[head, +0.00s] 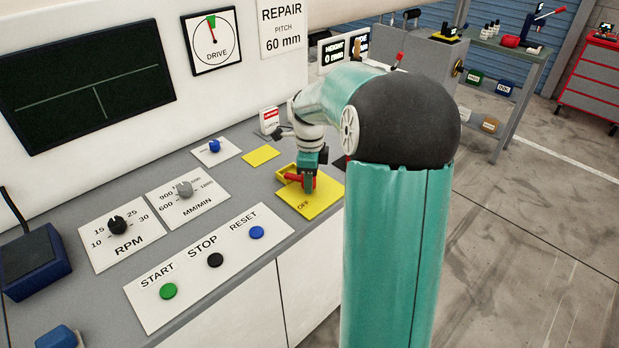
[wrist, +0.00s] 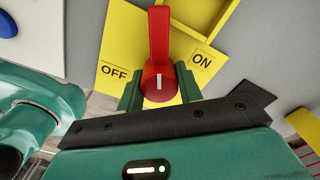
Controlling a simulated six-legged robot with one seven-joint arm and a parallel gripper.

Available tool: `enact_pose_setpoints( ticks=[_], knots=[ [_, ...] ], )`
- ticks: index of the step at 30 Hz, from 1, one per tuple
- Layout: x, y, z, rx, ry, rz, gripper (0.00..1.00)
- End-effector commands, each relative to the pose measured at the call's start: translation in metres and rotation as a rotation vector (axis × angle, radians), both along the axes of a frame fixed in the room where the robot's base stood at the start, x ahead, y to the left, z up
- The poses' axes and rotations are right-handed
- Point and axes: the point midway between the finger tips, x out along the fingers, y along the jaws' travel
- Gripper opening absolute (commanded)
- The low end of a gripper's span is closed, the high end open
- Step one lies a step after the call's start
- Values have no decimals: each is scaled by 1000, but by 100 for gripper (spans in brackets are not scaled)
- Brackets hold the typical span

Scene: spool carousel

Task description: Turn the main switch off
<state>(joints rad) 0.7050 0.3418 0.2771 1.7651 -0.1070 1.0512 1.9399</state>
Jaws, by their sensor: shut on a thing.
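The main switch is a red rotary handle (wrist: 158,40) with a round red hub, mounted on a yellow plate (wrist: 115,50). In the wrist view the handle points straight up from the hub, and the hub's white mark is upright. The OFF label (wrist: 113,72) is to the left of the hub and the ON label (wrist: 201,60) to the right. The handle lines up with neither label. My gripper (wrist: 159,88) is shut on the hub, one green finger on each side. In the head view my gripper (head: 308,184) partly hides the switch, and the yellow plate (head: 325,200) shows around it.
On the grey console are START, STOP and RESET buttons (head: 214,260), an RPM knob (head: 117,225), a MM/MIN knob (head: 184,188) and a blue button (head: 214,146). A yellow pad (head: 261,156) lies behind the switch. My arm hides the console's right part.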

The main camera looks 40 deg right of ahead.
Motion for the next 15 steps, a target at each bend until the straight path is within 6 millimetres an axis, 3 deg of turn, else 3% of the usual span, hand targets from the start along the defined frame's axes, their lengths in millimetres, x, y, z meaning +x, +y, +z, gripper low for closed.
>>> enact_pose_setpoints(
  ticks=[15],
  knots=[
    [4, 4, 2, 1, -9, 145, 13]
  ],
)
